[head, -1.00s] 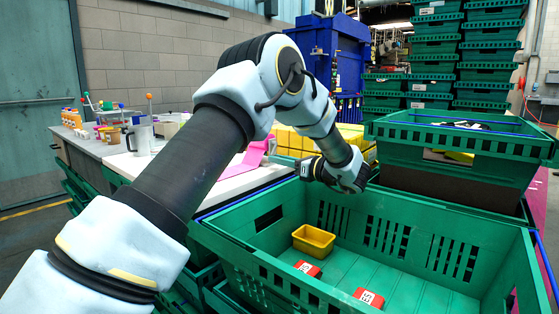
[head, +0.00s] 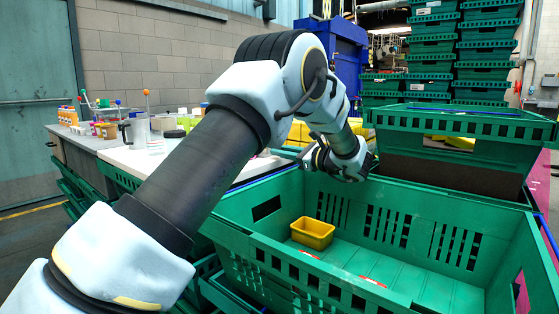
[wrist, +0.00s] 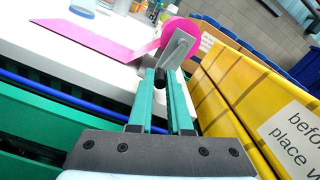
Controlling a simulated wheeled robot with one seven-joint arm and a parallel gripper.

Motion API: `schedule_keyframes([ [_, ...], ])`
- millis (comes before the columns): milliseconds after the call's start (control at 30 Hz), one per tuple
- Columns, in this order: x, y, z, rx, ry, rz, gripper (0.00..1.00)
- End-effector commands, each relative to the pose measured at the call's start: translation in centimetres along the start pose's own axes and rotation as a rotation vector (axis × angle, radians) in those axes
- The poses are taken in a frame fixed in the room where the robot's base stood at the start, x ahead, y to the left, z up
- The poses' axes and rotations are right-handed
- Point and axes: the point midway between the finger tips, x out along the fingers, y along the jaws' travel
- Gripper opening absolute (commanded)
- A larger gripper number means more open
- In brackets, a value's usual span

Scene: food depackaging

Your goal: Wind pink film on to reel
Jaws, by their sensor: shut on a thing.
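In the wrist view, the pink film (wrist: 85,37) lies as a long flat strip across the white worktop (wrist: 55,67). It runs to the pink reel (wrist: 180,33), which stands at the worktop's edge behind a grey metal crank plate (wrist: 178,50). My gripper (wrist: 168,76) is shut on a small black handle (wrist: 160,78) at the lower end of the plate. Its teal fingers partly hide the handle. In the head view, my arm hides the reel and most of the film, and the fingertips cannot be made out.
A green crate (head: 262,232) stands in front, holding a yellow tub (head: 312,232) and red-and-white packs. Another green crate (head: 470,165) sits at right. Yellow boxes (wrist: 222,100) with a printed sign stand close beside my gripper. Bottles and jars crowd the worktop's far end.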

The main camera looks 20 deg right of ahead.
Motion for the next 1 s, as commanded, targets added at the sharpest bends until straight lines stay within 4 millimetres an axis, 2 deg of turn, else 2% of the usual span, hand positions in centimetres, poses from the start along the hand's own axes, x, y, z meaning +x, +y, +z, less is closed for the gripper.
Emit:
schedule_keyframes([
  [600, 0.3, -2.3, -0.6, -0.571, -0.011, -0.001, 0.0],
  [1000, 0.5, -3.2, -0.3, -0.785, -0.012, 0.002, 0.0],
])
